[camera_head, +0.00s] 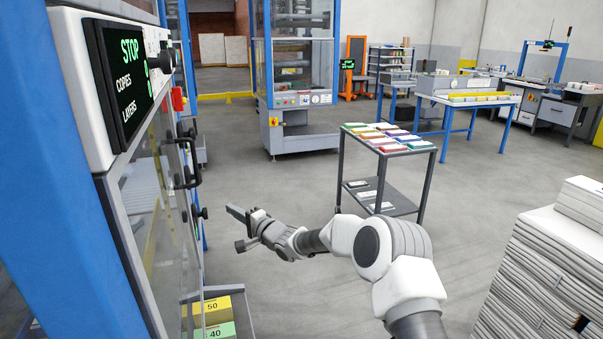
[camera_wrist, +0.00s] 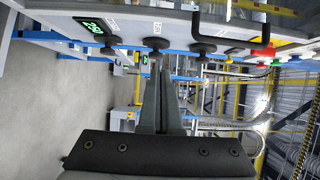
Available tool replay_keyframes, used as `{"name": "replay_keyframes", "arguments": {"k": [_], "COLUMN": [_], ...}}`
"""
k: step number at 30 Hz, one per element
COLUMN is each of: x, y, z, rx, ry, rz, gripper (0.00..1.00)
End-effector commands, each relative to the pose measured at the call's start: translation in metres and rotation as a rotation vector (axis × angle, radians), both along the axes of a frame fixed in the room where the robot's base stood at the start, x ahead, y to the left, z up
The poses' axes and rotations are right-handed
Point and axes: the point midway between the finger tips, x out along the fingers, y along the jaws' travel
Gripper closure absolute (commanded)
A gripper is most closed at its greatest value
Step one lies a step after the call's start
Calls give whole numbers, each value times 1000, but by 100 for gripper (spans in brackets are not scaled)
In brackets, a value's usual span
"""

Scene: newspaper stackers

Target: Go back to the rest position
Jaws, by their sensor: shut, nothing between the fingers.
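My gripper (camera_head: 240,228) is at the end of my arm, which reaches from the lower right toward the left in the head view. It is in the air in front of the stacker machine (camera_head: 68,85) and holds nothing. Its two fingers lie together in the wrist view (camera_wrist: 161,95). The machine's panel (camera_head: 128,75) reads STOP, COPIES and LAYERS. A black door handle (camera_head: 190,165) and dark knobs are on the machine's side, left of my gripper. I cannot tell the exact gap between gripper and machine.
A tall newspaper stack (camera_head: 545,270) stands at the right. A grey cart (camera_head: 428,180) with colored stacks stands beyond my arm. Yellow and green blocks (camera_head: 210,310) marked 50 and 40 sit low by the machine. Another blue-framed machine (camera_head: 300,98) stands behind. Floor between is clear.

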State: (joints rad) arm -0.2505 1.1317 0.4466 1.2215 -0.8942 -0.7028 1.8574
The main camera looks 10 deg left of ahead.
Motion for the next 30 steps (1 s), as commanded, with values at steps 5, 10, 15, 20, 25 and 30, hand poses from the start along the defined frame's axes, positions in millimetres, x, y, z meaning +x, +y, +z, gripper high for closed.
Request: {"name": "replay_keyframes", "arguments": {"k": [5,10,15,20,25,30], "x": [4,9,9,2,-13,-36], "y": [-12,-43,-83,-126,-175,-228], "z": [24,62,98,129,160,188], "rx": [-72,-236,-415,-583,-759,-930], "ry": [-43,-118,-184,-230,-260,-270], "rz": [-32,-97,-163,-219,-269,-308], "gripper": [100,100,100,100,100,100]}}
